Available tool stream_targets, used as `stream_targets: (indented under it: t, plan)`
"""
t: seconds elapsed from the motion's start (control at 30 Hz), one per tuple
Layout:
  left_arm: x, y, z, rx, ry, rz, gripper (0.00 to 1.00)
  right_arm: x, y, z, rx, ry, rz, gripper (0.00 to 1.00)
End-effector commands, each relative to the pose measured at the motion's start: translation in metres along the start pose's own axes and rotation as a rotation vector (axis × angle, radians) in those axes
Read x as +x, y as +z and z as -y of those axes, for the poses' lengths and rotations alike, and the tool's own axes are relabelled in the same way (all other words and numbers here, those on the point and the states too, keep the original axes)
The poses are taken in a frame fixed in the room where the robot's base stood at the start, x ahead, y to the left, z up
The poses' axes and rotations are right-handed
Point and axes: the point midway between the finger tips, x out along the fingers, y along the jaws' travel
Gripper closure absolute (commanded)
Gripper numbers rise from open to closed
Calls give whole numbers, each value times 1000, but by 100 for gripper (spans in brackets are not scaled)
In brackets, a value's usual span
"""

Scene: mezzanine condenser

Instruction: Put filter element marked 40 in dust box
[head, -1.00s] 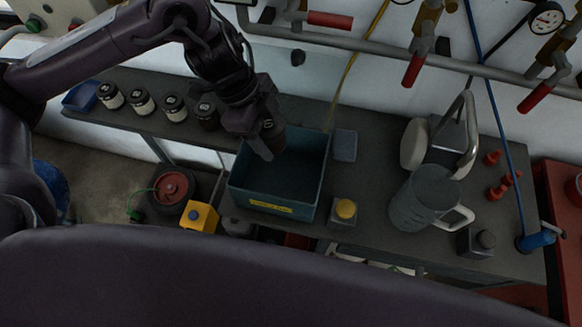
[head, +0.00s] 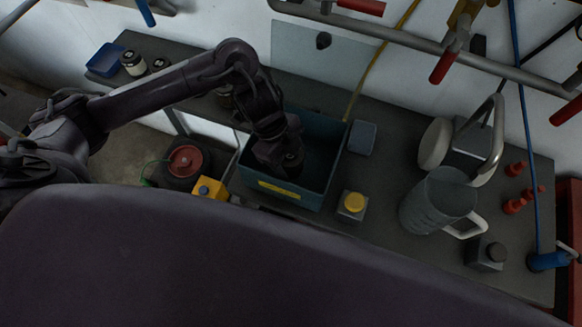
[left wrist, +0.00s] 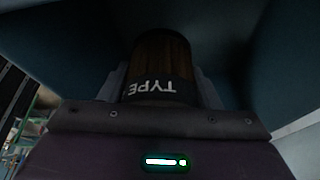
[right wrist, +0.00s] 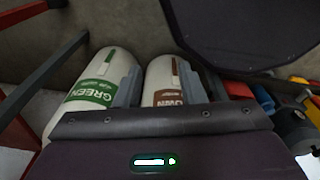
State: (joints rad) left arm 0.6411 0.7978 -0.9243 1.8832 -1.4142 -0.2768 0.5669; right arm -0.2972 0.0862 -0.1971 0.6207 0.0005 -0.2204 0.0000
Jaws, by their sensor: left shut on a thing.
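The dust box (head: 308,199) is a teal open box with a yellow label on its front wall, standing on the grey bench. My left gripper (head: 285,155) reaches down into its opening. It is shut on a dark cylindrical filter element, which shows brown sides and a black band reading "TYPE" in the left wrist view (left wrist: 162,62). Its number is not visible. Teal walls surround it there; whether it touches the floor cannot be told. My right gripper (right wrist: 170,82) is open, away from the box, with a brown-labelled cylinder showing between its fingers.
Jars (head: 133,63) stand at the bench's left end beside a blue tray (head: 106,59); my arm hides others. A yellow-topped button box (head: 353,205) and grey block (head: 362,138) sit right of the box. A clear jug (head: 437,200) stands farther right.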

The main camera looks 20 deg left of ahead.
Motion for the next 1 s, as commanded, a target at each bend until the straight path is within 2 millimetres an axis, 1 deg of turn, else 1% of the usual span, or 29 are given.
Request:
stream_targets:
  t: [0.2, 0.3, 0.47, 0.73, 0.77, 0.8, 1.0]
  plan:
    - [28, 11, -1, -3, 4, 0, 68, -3, -1, -1, 1, 1, -1, 64]
    - [38, 15, -1, -2, 2, 0, 68, -4, -1, 0, 0, 0, -1, 64]
    - [40, 16, 0, 1, -1, 0, 68, -4, 0, 3, 0, -4, -1, 64]
    - [44, 18, 0, 0, 0, 0, 68, -1, 0, 14, 0, -17, 0, 64]
    - [43, 18, 0, 0, 0, 1, 39, -2, 0, 14, 0, -17, 0, 64]
    - [43, 18, 0, 0, 0, 0, 34, -2, 0, 14, 0, -17, 0, 64]
    - [43, 18, 0, 0, 0, 0, 34, -2, 1, 12, -1, -14, 1, 64]
